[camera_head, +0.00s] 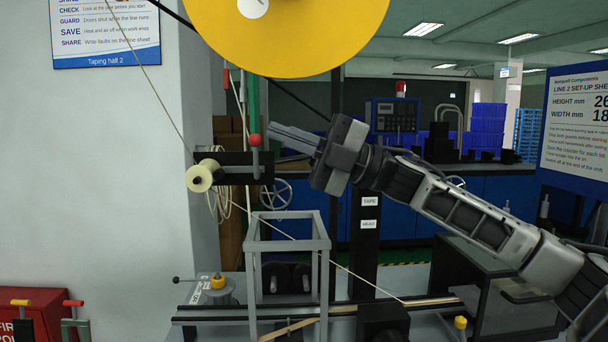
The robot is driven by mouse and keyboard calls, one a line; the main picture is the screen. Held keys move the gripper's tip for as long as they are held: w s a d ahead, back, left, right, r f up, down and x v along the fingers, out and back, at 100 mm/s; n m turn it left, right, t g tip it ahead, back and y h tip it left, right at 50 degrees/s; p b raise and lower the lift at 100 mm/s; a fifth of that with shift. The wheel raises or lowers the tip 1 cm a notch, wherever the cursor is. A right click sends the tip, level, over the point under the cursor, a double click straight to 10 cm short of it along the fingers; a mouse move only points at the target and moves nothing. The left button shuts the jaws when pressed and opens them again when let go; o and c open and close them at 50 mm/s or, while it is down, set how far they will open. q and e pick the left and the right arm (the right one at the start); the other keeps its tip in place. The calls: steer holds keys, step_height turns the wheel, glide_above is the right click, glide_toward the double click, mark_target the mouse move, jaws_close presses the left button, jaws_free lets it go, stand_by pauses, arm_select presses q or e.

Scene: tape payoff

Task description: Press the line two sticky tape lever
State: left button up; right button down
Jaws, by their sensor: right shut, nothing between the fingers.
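A grey lever with a red ball knob (255,140) stands upright on a black bracket (237,168), beside a cream tape roller (201,177). A TAPE label (370,201) is on a black post to the right; which line the lever belongs to cannot be read here. My right gripper (274,134) reaches in from the right. Its fingers are shut and empty, pointing left, with their tips close to the right of the knob. Whether they touch it cannot be told. My left gripper is not in view.
A large yellow disc (290,30) hangs above. A grey open frame (288,245) stands below over a rail, with a pale strand running past it. A handwheel (276,194) is behind the bracket. A white wall (120,160) bounds the left side.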

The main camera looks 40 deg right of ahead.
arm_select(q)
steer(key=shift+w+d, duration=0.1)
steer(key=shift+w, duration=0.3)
arm_select(e)
steer(key=shift+w+a+r, duration=0.25)
steer(key=shift+a+r, duration=0.05)
steer(key=shift+a, duration=0.05)
arm_select(q)
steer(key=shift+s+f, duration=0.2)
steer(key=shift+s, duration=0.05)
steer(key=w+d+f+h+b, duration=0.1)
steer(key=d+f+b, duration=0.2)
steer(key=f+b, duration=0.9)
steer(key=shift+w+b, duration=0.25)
steer(key=shift+b, duration=3.35)
arm_select(e)
steer(key=v, duration=1.6)
steer(key=shift+r, duration=0.1)
